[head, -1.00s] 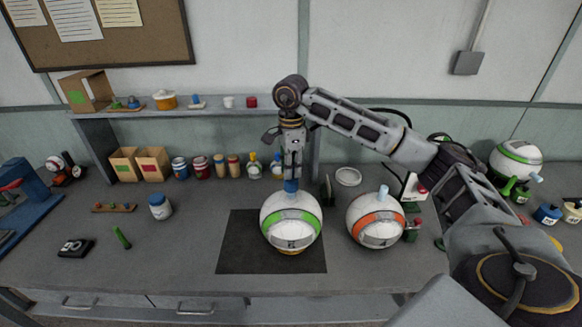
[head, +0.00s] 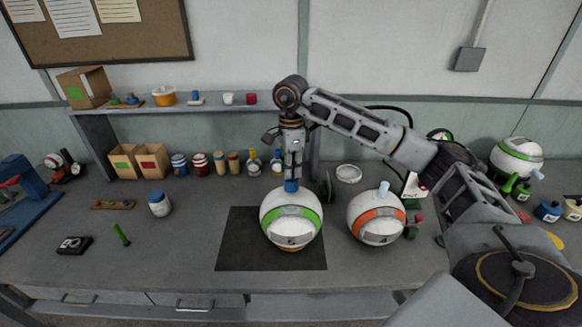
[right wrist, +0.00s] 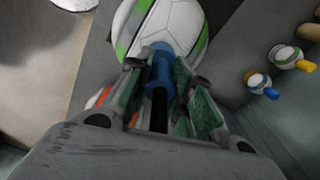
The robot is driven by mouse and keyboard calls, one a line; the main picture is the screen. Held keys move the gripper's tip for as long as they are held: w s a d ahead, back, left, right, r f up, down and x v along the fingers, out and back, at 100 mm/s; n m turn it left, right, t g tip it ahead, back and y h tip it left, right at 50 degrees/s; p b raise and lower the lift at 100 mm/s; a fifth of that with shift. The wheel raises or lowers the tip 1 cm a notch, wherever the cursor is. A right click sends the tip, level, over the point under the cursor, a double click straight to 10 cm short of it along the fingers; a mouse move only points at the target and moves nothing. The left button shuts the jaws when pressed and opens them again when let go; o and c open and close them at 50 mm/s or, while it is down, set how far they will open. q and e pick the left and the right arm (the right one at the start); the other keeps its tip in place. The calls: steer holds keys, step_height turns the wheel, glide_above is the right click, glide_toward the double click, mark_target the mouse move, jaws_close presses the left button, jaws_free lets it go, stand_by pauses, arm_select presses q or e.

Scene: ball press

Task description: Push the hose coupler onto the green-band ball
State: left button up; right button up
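The green-band ball (head: 291,222) is white with a green stripe and sits on a dark square mat (head: 238,252). The hose coupler (head: 291,186) is a short blue cylinder at the top of this ball. My right gripper (head: 292,174) points straight down above the ball, shut around the coupler. In the right wrist view the coupler (right wrist: 161,65) lies between the finger pads, its front end against the white ball (right wrist: 165,28). Whether it is fully seated on the ball's valve cannot be told. My left gripper is not in view.
An orange-band ball (head: 376,219) with a light blue valve stands close on the right. Another green-band ball (head: 517,157) sits at the far right. A shelf (head: 215,104) and several jars line the back.

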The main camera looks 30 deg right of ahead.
steer(key=o, duration=0.5)
steer(key=shift+r, duration=0.1)
steer(key=shift+r, duration=5.85)
